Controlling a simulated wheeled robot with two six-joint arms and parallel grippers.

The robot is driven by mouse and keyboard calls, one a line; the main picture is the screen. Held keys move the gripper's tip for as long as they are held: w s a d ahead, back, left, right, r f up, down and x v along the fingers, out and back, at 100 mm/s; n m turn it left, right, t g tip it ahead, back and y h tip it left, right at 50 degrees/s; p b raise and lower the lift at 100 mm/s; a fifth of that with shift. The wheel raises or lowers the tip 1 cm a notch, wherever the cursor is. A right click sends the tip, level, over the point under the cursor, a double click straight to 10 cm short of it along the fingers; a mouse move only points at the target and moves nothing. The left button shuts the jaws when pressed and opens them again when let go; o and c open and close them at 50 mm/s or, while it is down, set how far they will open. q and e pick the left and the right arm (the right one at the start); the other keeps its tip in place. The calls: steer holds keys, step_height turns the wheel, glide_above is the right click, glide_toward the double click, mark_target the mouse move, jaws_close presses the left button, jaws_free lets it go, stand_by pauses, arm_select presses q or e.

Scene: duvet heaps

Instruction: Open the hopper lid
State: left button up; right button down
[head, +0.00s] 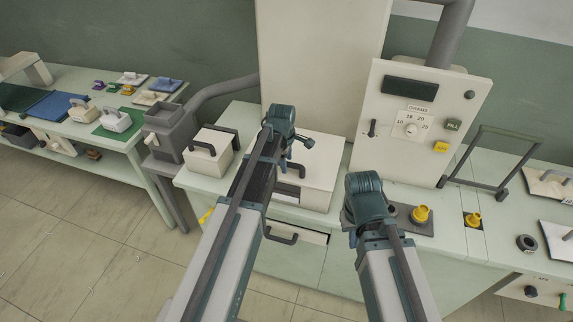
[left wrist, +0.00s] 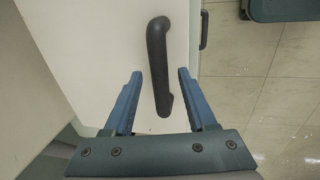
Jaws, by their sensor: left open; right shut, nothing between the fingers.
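A pale box with a flat lid (head: 318,160) stands on the counter below the tall cream cabinet; I take this lid to be the hopper lid. In the left wrist view its white top (left wrist: 100,40) carries a black bar handle (left wrist: 157,60). My left gripper (head: 293,150) is over this lid. In the left wrist view the open gripper (left wrist: 160,73) has one finger on each side of the handle, with gaps visible. In the head view my left arm hides part of the box. My right gripper (head: 352,238) is shut and empty, low in front of the counter.
A smaller pale box with a dark handle (head: 210,148) stands to the left, beside a grey funnel-topped unit (head: 172,130). A control panel (head: 415,115) stands at right, with yellow knobs (head: 421,214) below it. A drawer handle (head: 281,238) sticks out in front.

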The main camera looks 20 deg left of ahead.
arm_select(q)
steer(key=shift+c, duration=0.4)
jaws_close()
stand_by(0.9)
